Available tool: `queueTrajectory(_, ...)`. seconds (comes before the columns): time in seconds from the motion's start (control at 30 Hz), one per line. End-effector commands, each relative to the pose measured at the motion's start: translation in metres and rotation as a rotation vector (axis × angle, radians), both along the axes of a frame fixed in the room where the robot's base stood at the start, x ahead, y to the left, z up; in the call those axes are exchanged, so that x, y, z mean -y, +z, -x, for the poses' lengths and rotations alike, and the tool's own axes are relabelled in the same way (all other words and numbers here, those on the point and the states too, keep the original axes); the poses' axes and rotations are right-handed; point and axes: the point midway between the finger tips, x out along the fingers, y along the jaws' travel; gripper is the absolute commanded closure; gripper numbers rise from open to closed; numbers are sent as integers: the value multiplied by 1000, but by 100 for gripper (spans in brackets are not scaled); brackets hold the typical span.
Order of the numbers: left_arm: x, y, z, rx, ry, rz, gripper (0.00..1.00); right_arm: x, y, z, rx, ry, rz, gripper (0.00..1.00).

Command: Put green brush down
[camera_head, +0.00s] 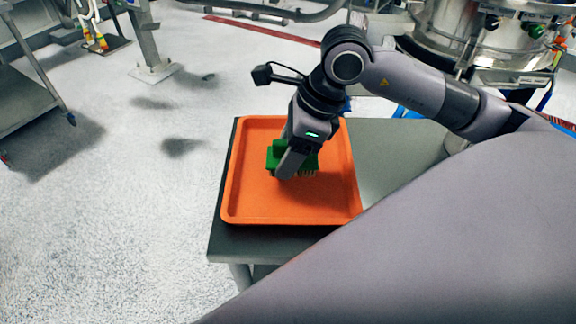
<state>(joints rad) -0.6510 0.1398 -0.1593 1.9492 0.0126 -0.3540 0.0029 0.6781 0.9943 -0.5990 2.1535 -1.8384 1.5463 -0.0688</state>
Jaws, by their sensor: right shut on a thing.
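The green brush (273,158) is in my right gripper (290,168), over the middle of the orange tray (250,205). I cannot tell whether the bristles touch the tray floor. The tray lies on a grey metal table (385,150). My left gripper is not in view.
The tray holds nothing else that I can see. Bare table top lies to the right of the tray. A steel sifter machine (450,40) stands at the back right. A metal cart (25,100) stands at the left, with open floor between.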

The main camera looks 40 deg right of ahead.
Motion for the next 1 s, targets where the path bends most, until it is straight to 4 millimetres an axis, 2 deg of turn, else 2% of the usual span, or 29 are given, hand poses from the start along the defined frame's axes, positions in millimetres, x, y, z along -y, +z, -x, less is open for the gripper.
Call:
queueTrajectory(0.13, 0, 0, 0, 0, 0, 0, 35, 0, -9, 0, 0, -1, 0, 70)
queueTrajectory(0.37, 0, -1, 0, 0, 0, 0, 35, 0, -40, 0, -2, -1, 0, 70)
queueTrajectory(0.73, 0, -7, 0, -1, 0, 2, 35, 0, -46, 0, 1, 0, 0, 70)
queueTrajectory(0.77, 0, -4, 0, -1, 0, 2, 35, 0, -44, 0, 1, 0, 1, 31)
queueTrajectory(0.8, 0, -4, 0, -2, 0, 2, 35, 0, -43, 0, 1, 0, 1, 18)
queueTrajectory(0.83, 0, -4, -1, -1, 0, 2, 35, 0, -43, 0, 1, 0, 1, 16)
queueTrajectory(1.0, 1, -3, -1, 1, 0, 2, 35, 0, -43, 0, 1, 0, 1, 16)
